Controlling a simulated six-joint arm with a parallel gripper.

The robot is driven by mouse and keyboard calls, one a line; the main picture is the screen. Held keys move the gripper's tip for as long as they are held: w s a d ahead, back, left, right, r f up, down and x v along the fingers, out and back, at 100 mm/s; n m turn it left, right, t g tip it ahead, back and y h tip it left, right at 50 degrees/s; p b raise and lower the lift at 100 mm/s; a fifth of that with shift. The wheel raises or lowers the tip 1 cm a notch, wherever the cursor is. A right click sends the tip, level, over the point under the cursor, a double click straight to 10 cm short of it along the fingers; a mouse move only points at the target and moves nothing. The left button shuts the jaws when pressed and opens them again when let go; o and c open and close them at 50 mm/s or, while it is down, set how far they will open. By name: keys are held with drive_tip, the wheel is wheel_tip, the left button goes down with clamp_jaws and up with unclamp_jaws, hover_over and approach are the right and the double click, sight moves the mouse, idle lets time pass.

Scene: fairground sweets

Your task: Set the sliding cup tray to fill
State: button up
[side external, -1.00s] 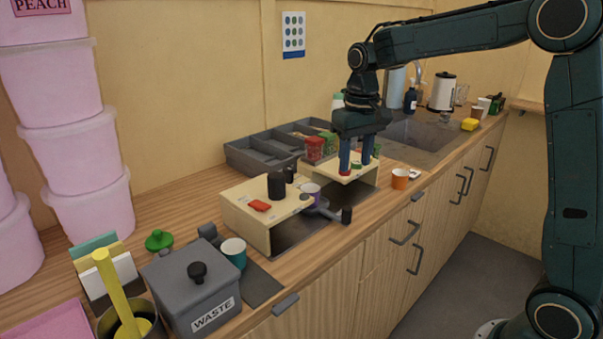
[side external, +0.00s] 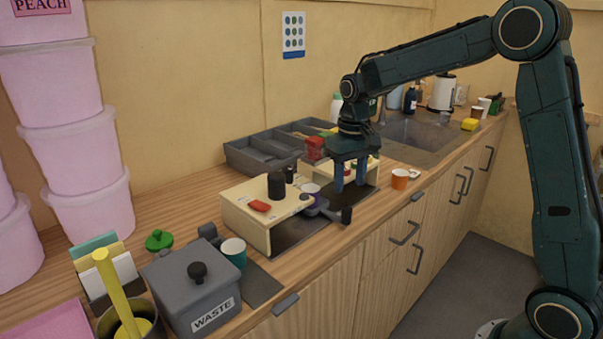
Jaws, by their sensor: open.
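The sliding cup tray (side external: 322,210) is a grey slide with a dark handle (side external: 346,215) at its front right end. It sits low between the two cream-coloured stands. A white and purple cup (side external: 311,190) stands at its back part, beside the left cream stand (side external: 243,219). My gripper (side external: 349,184) points down with its blue fingers apart and empty, just above and behind the handle, in front of the right cream stand (side external: 370,181). Any fill marking on the tray is too small to read.
A black cylinder (side external: 276,185) and a red piece (side external: 259,206) are on the left stand. An orange cup (side external: 400,178) stands to the right. Behind are a grey compartment tray (side external: 247,160) and a sink (side external: 419,132). A grey waste bin (side external: 195,290) stands front left.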

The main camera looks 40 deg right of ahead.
sight(348, 208)
wheel_tip(348, 208, down, 9)
idle(0.5)
clamp_jaws()
